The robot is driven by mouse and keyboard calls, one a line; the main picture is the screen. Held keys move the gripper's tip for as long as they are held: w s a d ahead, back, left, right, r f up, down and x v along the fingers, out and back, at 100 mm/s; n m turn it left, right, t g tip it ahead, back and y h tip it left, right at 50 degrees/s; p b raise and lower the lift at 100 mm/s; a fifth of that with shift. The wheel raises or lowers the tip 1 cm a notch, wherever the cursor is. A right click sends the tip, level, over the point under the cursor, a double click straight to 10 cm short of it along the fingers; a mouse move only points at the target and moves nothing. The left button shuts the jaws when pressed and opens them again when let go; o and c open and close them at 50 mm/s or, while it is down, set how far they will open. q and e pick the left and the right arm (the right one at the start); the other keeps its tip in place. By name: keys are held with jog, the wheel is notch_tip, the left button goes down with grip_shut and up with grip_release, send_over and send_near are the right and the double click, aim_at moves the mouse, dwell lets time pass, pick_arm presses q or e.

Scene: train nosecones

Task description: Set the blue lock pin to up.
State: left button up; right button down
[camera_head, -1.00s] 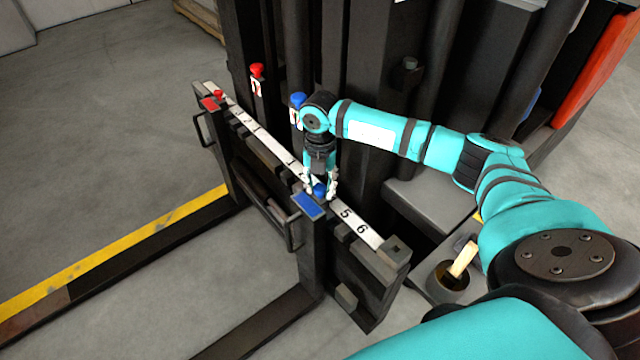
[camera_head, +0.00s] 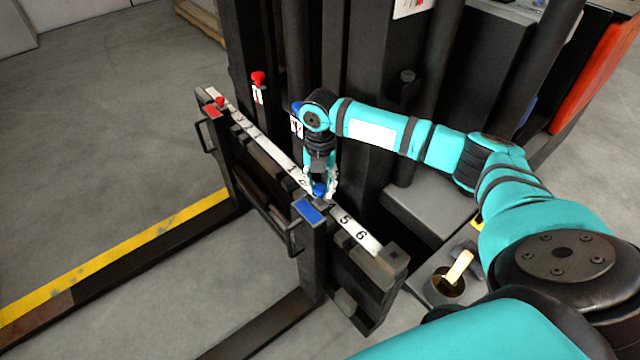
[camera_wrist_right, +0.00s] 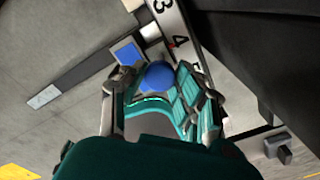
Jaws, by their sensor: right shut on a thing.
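The blue lock pin (camera_head: 319,189) has a round blue knob and sits at the top of the fork hanger with the blue plate (camera_head: 309,211), by the numbered scale rail. My right gripper (camera_head: 320,194) points down over it and is shut on the knob. In the right wrist view the knob (camera_wrist_right: 157,77) lies between the fingers of the gripper (camera_wrist_right: 160,88), next to the blue plate (camera_wrist_right: 127,53). The pin's shaft is hidden, so its height is hard to judge. My left gripper is not in view.
The white scale rail (camera_head: 362,238) runs along the carriage top. A red knob (camera_head: 220,101) and red plate (camera_head: 212,111) mark the other fork. Red (camera_head: 258,78) and blue (camera_head: 296,106) knobs stand on the mast behind. Grey floor lies open at left.

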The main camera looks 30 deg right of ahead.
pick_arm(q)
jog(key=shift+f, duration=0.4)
pick_arm(e)
jog(key=shift+w+r, duration=0.1)
jog(key=shift+r, duration=0.1)
jog(key=c, duration=1)
grip_release()
jog(key=shift+r, duration=0.15)
jog(key=shift+o, duration=0.3)
notch_tip(320, 180, up, 12)
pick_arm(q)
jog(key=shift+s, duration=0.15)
